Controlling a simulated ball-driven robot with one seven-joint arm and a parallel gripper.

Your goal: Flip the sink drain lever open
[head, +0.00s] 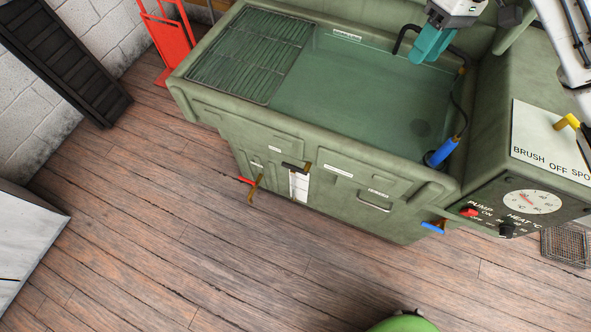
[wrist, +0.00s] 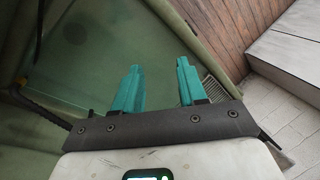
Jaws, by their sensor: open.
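The green sink cabinet (head: 330,118) stands at the top centre of the head view. Low on its front, a red-handled lever with a brass stem (head: 252,189) sticks out at the left. A blue lever (head: 433,228) sits at the right end of the front. The labels are too small to read, so I cannot tell which is the drain lever. My gripper (head: 432,44) is above the far right of the basin, apart from all levers. Its teal fingers (wrist: 159,64) are open and empty.
A blue-handled brush (head: 442,152) on a hose stands at the basin's right. A control panel (head: 520,206) is on the right. The wooden floor before the sink is mostly clear.

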